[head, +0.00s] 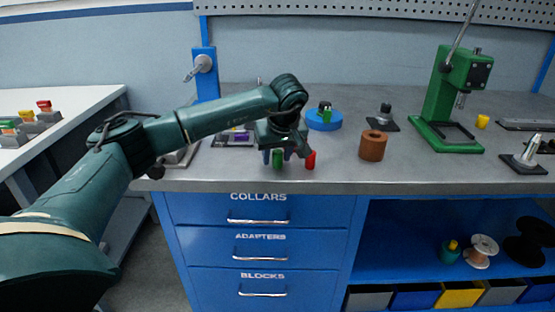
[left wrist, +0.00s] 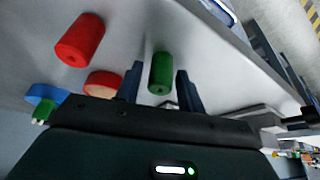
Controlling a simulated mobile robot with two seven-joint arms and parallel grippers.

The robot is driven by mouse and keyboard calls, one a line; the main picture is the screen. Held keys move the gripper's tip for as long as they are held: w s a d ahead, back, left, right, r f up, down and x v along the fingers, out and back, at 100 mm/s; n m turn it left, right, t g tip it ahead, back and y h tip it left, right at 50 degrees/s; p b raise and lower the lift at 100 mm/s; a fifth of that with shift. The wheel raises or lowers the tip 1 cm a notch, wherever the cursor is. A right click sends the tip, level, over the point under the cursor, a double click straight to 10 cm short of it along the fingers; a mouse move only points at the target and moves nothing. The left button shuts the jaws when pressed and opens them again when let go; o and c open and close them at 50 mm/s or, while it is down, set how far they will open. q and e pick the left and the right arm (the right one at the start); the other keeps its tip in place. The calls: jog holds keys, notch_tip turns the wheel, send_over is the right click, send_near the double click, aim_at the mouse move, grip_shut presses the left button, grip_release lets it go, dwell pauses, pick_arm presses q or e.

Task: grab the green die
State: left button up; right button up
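The green die (head: 278,159), a small upright green cylinder, is near the front edge of the grey bench. In the left wrist view the green die (left wrist: 162,72) shows between the two dark fingers of my left gripper (left wrist: 158,88), with gaps on both sides. My left gripper (head: 277,156) is open above and around it in the head view; contact is not visible. A red cylinder (head: 311,159) stands just to the right, and it also shows in the left wrist view (left wrist: 80,40). My right gripper is not in view.
A brown cylinder (head: 373,146) stands to the right. A blue disc (head: 323,121) with a small green piece is behind. A green press (head: 452,100) stands farther right. The bench front is clear between the red and brown cylinders.

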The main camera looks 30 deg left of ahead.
aim_at(277, 151)
pick_arm(q)
grip_shut()
notch_tip(277, 151, up, 10)
jog(key=shift+r, duration=0.1)
dwell(0.5)
